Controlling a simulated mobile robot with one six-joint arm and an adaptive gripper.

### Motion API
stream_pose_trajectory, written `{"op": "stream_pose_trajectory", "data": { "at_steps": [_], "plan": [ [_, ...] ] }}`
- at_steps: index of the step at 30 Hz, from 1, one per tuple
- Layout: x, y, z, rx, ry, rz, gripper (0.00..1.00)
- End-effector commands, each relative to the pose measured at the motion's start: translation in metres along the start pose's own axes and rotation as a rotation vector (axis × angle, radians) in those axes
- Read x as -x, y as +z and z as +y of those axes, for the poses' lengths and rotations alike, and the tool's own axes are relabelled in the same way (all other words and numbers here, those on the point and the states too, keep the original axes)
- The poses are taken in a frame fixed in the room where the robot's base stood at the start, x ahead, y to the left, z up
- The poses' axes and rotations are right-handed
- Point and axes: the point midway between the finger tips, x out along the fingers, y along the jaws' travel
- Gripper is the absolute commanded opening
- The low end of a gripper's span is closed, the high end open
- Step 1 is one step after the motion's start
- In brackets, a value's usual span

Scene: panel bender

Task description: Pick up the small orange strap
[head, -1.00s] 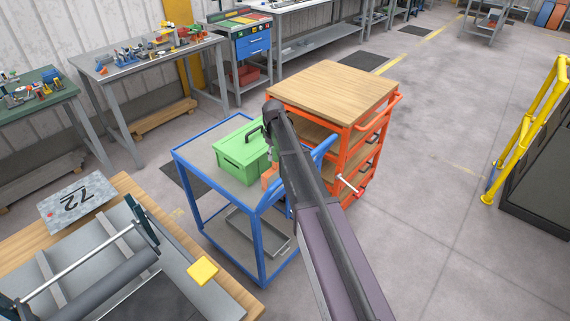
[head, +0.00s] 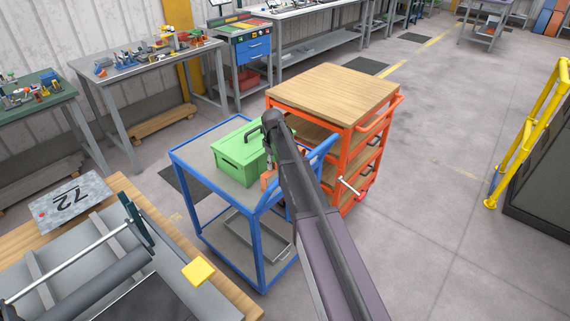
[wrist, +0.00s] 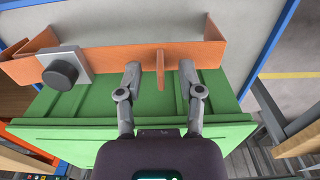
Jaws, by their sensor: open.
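An orange strip-like piece (wrist: 110,62) with raised ends spans the upper part of the wrist view. A short orange upright tab (wrist: 160,72) stands at its middle; I cannot tell whether this tab is a separate strap. My gripper (wrist: 160,67) is open, with one finger on each side of the tab and visible gaps to it. A green toolbox (wrist: 75,112) lies under the fingers. In the head view, a bit of orange (head: 267,180) shows beside the green toolbox (head: 238,153); my arm hides the rest and most of my gripper.
The toolbox stands on a blue-framed trolley (head: 207,225). An orange cart (head: 335,90) with a wooden top stands close behind it, on the right. A grey plate with a black knob (wrist: 62,73) sits against the orange strip. Open floor (head: 440,200) lies to the right.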

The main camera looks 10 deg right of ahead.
Motion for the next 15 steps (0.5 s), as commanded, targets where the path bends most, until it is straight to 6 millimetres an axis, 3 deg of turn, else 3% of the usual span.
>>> {"op": "stream_pose_trajectory", "data": {
  "at_steps": [9, 13, 14, 15],
  "plan": [
    [0.0000, -0.0001, -0.0002, 0.000, 0.000, 0.000, 0.46],
    [0.0000, -0.0001, -0.0002, 0.000, 0.000, 0.000, 0.07],
    [0.0000, -0.0001, -0.0002, 0.000, 0.000, 0.000, 0.00],
    [0.0000, -0.0001, -0.0003, 0.000, 0.000, 0.000, 0.00]
  ]
}}
